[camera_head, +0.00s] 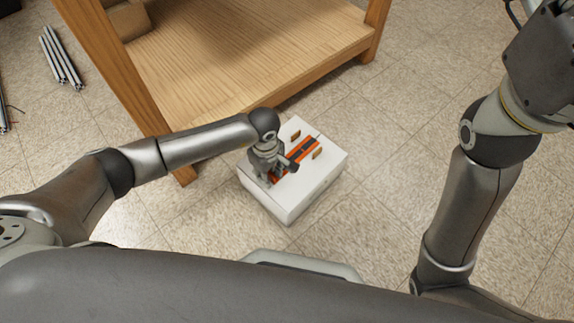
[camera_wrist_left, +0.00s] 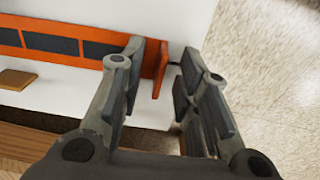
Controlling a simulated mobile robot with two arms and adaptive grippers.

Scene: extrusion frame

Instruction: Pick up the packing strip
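The packing strip (camera_head: 303,150) is orange with dark panels and lies on top of a white box (camera_head: 317,186). In the left wrist view the strip (camera_wrist_left: 68,46) runs in from the left, and its orange end shows in the gap between my fingers. My left gripper (camera_head: 274,178) is at the near end of the strip, over the box. In the left wrist view its two fingers (camera_wrist_left: 160,82) stand apart. The left finger covers part of the strip, and contact cannot be told. My right gripper is out of view.
Two small brown blocks (camera_head: 295,136) (camera_head: 317,153) stand on the box beside the strip. A wooden table with a low shelf (camera_head: 240,60) is behind the box. Metal bars (camera_head: 60,57) lie on the floor at the far left. The tiled floor right of the box is clear.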

